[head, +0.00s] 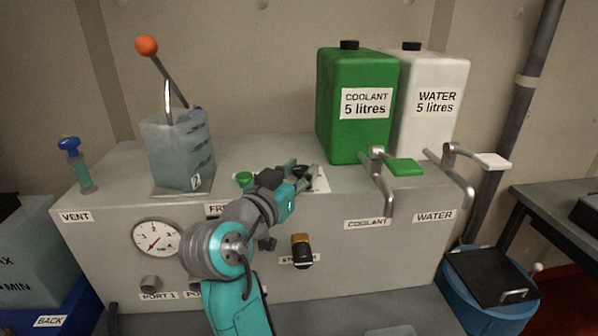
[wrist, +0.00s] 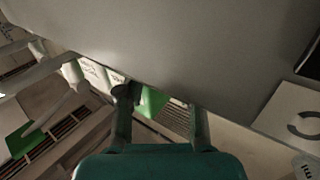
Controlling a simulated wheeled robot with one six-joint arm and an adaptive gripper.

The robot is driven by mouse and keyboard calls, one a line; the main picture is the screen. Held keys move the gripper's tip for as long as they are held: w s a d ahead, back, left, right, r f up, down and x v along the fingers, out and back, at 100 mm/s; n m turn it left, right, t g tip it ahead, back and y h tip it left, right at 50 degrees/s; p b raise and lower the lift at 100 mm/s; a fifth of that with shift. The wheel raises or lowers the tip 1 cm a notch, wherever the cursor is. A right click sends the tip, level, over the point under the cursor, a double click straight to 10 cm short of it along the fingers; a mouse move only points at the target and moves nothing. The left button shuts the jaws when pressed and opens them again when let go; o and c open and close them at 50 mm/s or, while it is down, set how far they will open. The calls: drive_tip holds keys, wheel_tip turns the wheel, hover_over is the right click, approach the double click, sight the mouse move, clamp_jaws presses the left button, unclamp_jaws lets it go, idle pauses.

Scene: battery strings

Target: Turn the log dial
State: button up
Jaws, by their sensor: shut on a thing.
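My gripper (head: 304,172) is at the top of the grey cabinet, over a white plate (head: 322,182) near the cabinet's front edge. The log dial is mostly hidden behind the fingers in the head view. In the wrist view, my gripper's two dark fingers (wrist: 160,112) are apart, with the edge of a large, plain grey body (wrist: 200,45) between their tips. I take this body to be part of the dial, though its full shape is cut off. A white surface with a dark curved mark (wrist: 300,118) lies at the right, with partly cut-off lettering below.
Green coolant (head: 345,75) and white water (head: 435,70) containers stand behind, to the right. Two lever taps, coolant (head: 378,175) and water (head: 462,165), overhang the front. A black and yellow knob (head: 301,250) is on the front below my gripper.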

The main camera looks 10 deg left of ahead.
drive_tip(key=o, duration=1.1)
drive_tip(key=v, duration=1.2)
